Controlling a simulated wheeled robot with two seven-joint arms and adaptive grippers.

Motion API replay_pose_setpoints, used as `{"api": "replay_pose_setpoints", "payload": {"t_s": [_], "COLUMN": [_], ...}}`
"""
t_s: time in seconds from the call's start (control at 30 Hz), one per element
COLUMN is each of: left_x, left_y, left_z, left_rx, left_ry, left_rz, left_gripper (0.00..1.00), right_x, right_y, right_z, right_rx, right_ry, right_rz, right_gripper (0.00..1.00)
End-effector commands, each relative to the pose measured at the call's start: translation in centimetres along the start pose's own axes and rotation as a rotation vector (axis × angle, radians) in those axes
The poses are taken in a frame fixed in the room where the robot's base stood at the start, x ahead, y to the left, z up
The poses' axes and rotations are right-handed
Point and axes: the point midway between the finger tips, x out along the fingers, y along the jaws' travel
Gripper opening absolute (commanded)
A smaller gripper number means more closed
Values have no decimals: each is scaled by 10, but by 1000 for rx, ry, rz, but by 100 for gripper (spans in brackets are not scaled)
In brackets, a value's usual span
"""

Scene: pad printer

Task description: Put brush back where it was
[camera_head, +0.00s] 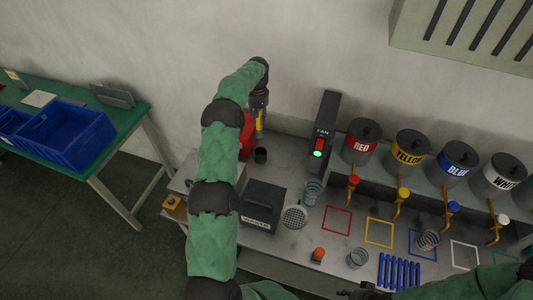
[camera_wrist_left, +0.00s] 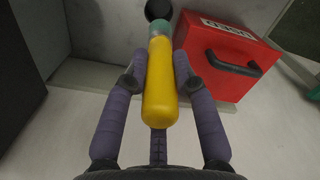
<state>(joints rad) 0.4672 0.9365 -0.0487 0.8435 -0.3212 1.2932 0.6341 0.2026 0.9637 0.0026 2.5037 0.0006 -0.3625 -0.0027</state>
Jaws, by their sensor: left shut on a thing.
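My left gripper (camera_head: 259,103) is shut on the brush (camera_head: 259,118), which has a yellow handle. In the left wrist view the brush (camera_wrist_left: 160,95) lies between the two purple fingers, its teal collar pointing away from the palm. The bristles are hard to make out. A small black cup (camera_head: 260,155) stands on the grey bench below and in front of the gripper. A round black shape also shows past the brush tip in the wrist view (camera_wrist_left: 157,9). My right gripper (camera_head: 366,291) is at the bottom edge, mostly cut off.
A red box (camera_wrist_left: 228,60) marked USED stands close beside the left gripper, partly behind my arm in the head view. A dark box (camera_head: 263,206), a fan post (camera_head: 323,133) and paint pots (camera_head: 362,143) occupy the bench. Blue bins (camera_head: 68,135) are on the green table.

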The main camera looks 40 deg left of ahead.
Motion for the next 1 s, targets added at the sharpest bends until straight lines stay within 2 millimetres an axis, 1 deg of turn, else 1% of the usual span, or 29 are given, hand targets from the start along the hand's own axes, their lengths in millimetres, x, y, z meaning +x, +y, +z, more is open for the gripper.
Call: {"api": "replay_pose_setpoints", "payload": {"t_s": [0.03,0.13,0.5,0.67,0.77,0.9,1.0], "left_x": [0,17,65,77,90,115,128], "left_y": [0,0,1,1,1,1,1], "left_z": [0,0,-2,-2,-2,-2,-3], "left_rx": [0,0,0,0,0,0,0], "left_ry": [0,-2,-1,-1,-2,-3,-1], "left_rz": [0,-1,-1,-1,-1,-2,-1], "left_gripper": [0,0,0,0,0,0,0], "right_x": [0,7,20,21,20,20,20], "right_y": [0,2,7,7,7,7,7], "right_z": [0,-1,-1,-1,-1,-1,-1], "right_rx": [0,0,0,0,0,0,0], "right_ry": [0,1,0,1,1,1,1], "right_rz": [0,0,0,0,0,0,0], "right_gripper": [40,40,40,40,40,40,40]}}
